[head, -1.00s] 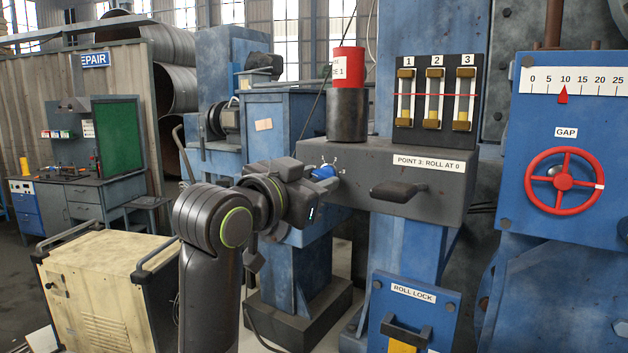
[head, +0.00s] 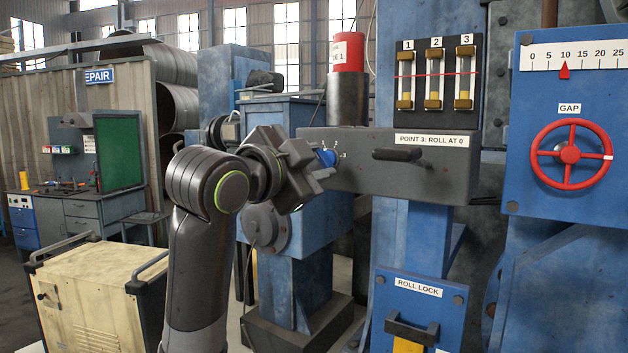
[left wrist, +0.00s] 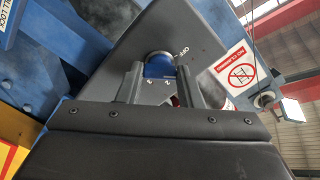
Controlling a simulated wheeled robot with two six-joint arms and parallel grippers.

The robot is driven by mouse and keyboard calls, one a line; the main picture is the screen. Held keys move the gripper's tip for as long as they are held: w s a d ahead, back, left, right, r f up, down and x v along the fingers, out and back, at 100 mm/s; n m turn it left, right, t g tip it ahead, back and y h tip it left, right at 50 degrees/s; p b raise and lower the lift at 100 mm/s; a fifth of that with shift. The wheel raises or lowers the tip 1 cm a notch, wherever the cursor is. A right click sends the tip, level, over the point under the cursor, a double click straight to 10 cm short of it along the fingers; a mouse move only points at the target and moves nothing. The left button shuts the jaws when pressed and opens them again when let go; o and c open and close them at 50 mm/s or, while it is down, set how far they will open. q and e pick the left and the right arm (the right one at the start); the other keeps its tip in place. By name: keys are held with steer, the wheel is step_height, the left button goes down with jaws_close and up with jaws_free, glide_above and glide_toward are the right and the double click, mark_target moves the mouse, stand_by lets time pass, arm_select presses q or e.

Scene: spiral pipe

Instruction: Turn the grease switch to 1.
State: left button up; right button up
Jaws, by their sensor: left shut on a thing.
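The grease switch is a small blue knob (head: 327,158) on the left end of a dark grey box (head: 345,178). My left gripper (head: 319,162) reaches it from the left and is shut on it. In the left wrist view, the blue knob (left wrist: 159,68) sits between the two fingers of the left gripper (left wrist: 160,92). An "OFF" mark (left wrist: 182,51) shows on the panel beside the knob. The knob's pointer and the other marks are too small or hidden to read. My right gripper is not in view.
A dark lever (head: 400,155) sticks out of the box front. A red-topped cylinder (head: 348,52) and three gauges (head: 435,75) stand above it. A red handwheel (head: 570,153) is at the right. A beige cart (head: 95,295) stands at the lower left.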

arm_select(q)
steer(key=shift+m+b, duration=0.95)
steer(key=shift+m, duration=0.35)
steer(key=o, duration=1)
steer(key=shift+s, duration=0.15)
steer(key=shift+s+a+b, duration=0.25)
steer(key=shift+b, duration=0.05)
steer(key=b+v, duration=0.4)
steer(key=v, duration=1.2)
steer(key=shift+s+a, duration=0.15)
steer(key=shift+s, duration=0.05)
